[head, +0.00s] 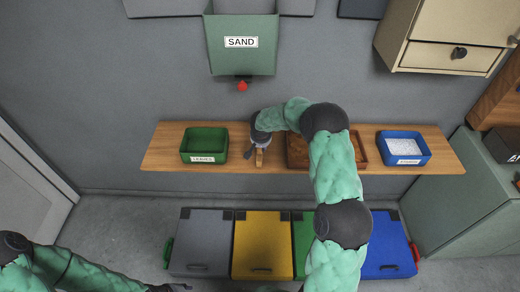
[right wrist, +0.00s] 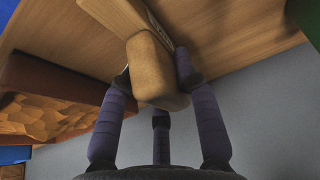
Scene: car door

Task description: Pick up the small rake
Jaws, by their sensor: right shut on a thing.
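The small rake (right wrist: 154,66) shows in the right wrist view as a light wooden handle with a rounded end. My right gripper (right wrist: 155,85) has its purple-grey fingers closed around that handle, just over the wooden shelf. In the head view a bit of the handle (head: 259,157) sticks out below my right gripper (head: 260,142), between the green bin and the brown tray. The rake's head is not clearly visible. My left gripper (head: 172,288) is only partly in view at the bottom edge, and its jaws cannot be made out.
The wooden shelf (head: 165,147) carries a green bin labelled LEAVES (head: 204,145), a brown tray (head: 297,157) partly behind my right arm, and a blue tray of white material (head: 404,147). A SAND hopper (head: 240,55) hangs above. Coloured lidded bins (head: 262,245) stand below.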

